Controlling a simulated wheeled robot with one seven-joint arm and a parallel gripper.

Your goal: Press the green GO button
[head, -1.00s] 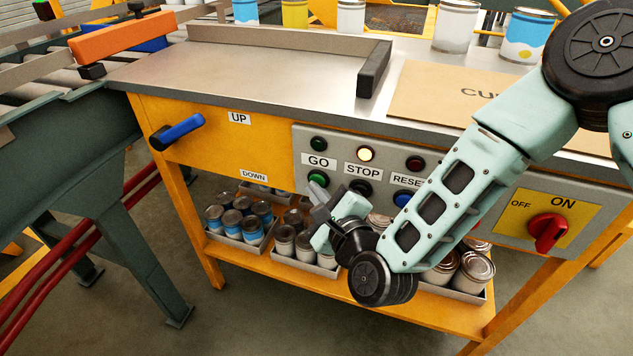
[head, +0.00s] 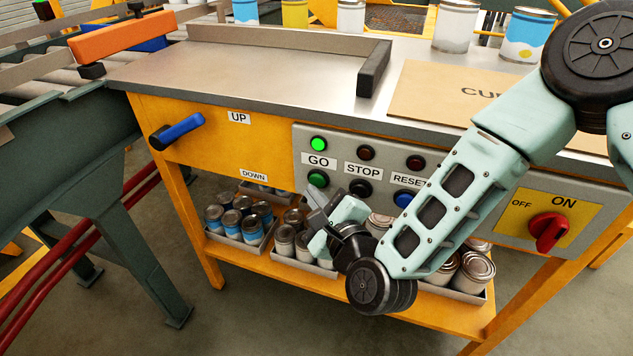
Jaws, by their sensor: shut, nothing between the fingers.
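The green GO button (head: 317,179) sits on the grey control panel (head: 305,208), below the GO label (head: 318,161). The green lamp (head: 318,144) above that label is lit. The lamps above STOP and RESET are dark. My gripper (head: 312,196) is shut and empty, with its tips at the lower edge of the GO button in the picture. Whether they touch the button I cannot tell. The black STOP button (head: 360,188) is just right of the fingers and is visible.
The blue RESET button (head: 403,198) is partly beside my arm. A red rotary switch (head: 547,231) is at the right, and a blue lever (head: 178,131) at the left. Trays of cans stand on the shelf below. The steel table top (head: 270,65) overhangs the panel.

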